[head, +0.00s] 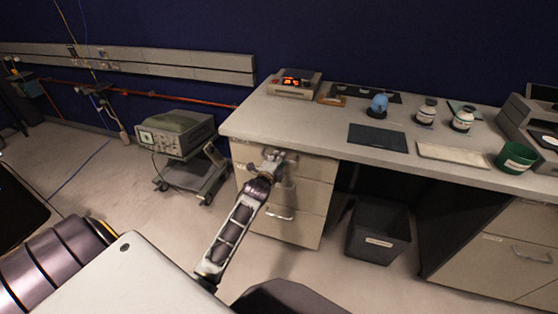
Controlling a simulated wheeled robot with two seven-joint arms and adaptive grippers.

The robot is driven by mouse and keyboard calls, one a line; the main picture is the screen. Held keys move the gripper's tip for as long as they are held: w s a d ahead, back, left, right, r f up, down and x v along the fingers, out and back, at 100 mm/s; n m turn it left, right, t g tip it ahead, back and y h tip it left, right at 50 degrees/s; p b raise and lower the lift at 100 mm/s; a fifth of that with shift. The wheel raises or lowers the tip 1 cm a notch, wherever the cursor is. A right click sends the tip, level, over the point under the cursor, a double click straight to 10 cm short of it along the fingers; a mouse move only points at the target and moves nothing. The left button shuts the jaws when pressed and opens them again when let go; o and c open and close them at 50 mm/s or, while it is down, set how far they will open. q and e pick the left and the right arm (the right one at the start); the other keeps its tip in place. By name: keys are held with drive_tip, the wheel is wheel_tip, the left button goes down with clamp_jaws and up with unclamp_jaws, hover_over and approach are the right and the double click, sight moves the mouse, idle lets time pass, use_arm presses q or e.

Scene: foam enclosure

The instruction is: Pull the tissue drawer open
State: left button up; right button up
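A beige drawer unit (312,196) stands under the left end of the long counter. Its top drawer front (318,168) sits just below the counter edge and looks shut. No tissue label can be read. My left gripper (284,160) is at the top drawer front, left of its middle, and covers the place where a handle could be. The fingers are small and partly hidden, so I cannot tell whether they grip anything. A lower drawer handle (280,215) shows below the gripper. My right gripper is not in view.
A black bin (378,232) stands right of the drawer unit. The grey counter (310,128) holds a device with a red display (294,84), several jars and a green cup (515,158). An instrument cart (190,174) stands left, with clear floor between.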

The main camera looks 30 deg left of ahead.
use_arm(q)
drive_tip(key=shift+w+a+f, duration=0.1)
drive_tip(key=shift+w+a, duration=0.05)
drive_tip(key=shift+w, duration=0.45)
clamp_jaws()
